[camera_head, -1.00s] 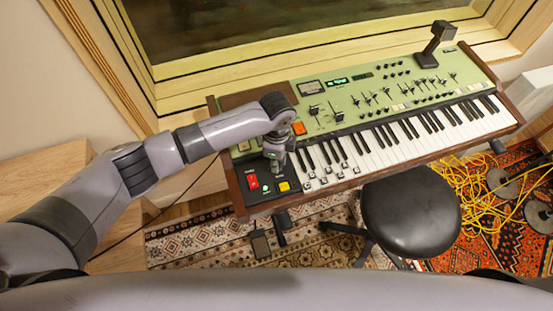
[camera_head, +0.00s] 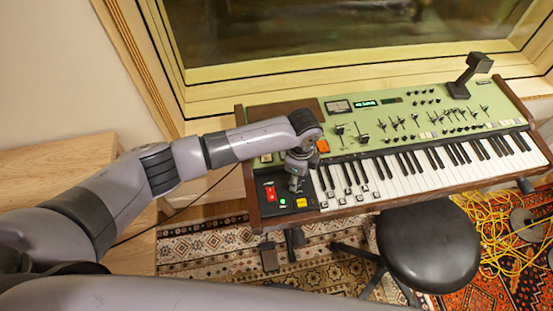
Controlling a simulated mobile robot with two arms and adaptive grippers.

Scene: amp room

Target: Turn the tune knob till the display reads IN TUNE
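The green keyboard synthesizer (camera_head: 430,112) stands under the window. Its small lit display (camera_head: 365,103) glows green beside a meter (camera_head: 338,106); the text is too small to read surely. My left gripper (camera_head: 296,184) points down over the black panel at the keyboard's left end, just behind the yellow button (camera_head: 302,203). Its fingers are small and dark, so I cannot tell whether they are open or shut, or touching anything. I cannot make out the tune knob; my gripper and wrist cover part of the panel. My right gripper is not in view.
A red switch (camera_head: 270,192) and a green light (camera_head: 282,202) sit close to my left gripper. An orange button (camera_head: 322,146) is by my wrist. A black stool (camera_head: 428,245) stands in front, with yellow cables (camera_head: 500,235) on the rug at right.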

